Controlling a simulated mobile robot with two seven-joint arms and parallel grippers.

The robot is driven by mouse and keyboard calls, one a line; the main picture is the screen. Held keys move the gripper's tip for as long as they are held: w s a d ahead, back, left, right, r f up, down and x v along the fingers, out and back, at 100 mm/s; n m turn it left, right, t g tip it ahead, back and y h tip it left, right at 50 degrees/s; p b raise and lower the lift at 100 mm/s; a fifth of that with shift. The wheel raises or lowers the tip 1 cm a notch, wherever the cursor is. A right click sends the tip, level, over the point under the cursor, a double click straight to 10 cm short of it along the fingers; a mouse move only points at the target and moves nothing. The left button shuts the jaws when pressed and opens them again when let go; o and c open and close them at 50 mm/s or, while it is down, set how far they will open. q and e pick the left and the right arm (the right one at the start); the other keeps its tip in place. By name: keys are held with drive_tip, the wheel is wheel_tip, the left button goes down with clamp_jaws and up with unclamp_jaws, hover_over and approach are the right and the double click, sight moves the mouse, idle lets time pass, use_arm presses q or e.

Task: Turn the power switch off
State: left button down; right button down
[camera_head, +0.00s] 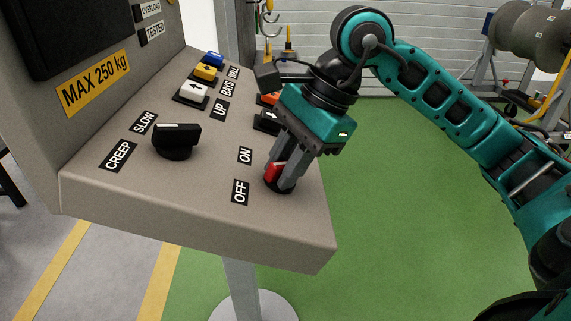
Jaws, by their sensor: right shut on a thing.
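The power switch (273,172) is a small red lever on a dark round base, at the near right corner of the sloped grey console. An ON label (245,155) and an OFF label (240,192) stand to its left. My right gripper (281,182) comes down from above and is shut on the red lever, with its fingers hiding much of it. I cannot tell clearly which label the lever leans to. My left gripper is not in view.
A black knob (176,139) by the CREEP and SLOW labels stands left on the console (200,215). White, yellow and blue buttons (204,72) sit behind it; an orange and a black button are partly hidden by my gripper. Open green floor (400,220) lies to the right.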

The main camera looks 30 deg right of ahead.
drive_tip(key=c, duration=1.4)
unclamp_jaws()
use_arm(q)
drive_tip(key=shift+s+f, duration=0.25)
use_arm(e)
drive_tip(key=o, duration=0.3)
use_arm(q)
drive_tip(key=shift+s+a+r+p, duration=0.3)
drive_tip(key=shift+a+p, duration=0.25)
drive_tip(key=shift+p, duration=0.6)
use_arm(e)
drive_tip(key=v, duration=1.3)
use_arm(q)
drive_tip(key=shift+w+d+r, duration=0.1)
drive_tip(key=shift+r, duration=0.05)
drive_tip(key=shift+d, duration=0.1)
